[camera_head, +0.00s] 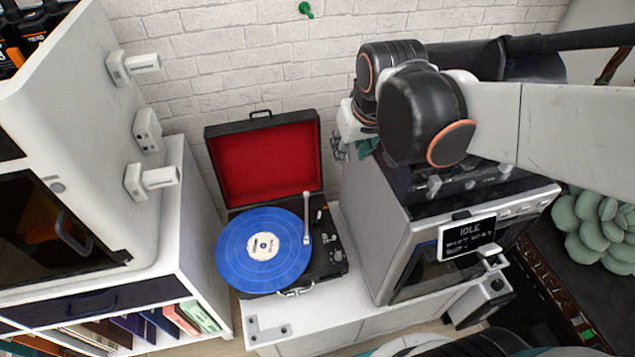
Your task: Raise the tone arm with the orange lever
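A suitcase record player with an open red-lined lid (265,155) stands on the white cabinet between two machines. A blue record (240,262) with a pale label lies on its platter. The pale tone arm (307,220) runs along the record's right side, its front end near the record's right edge; I cannot tell if it touches. A tiny orange-tinted spot shows near the tone arm's base, too small to identify surely as the orange lever. My gripper (340,150) is up and to the right of the player, apart from it, partly hidden by my arm; its finger opening is unclear.
A grey machine (375,235) with an IDLE display (468,237) stands close on the player's right. A tall white cabinet (75,130) with protruding handles is on the left. A brick wall (240,60) is behind. The space above the record is clear.

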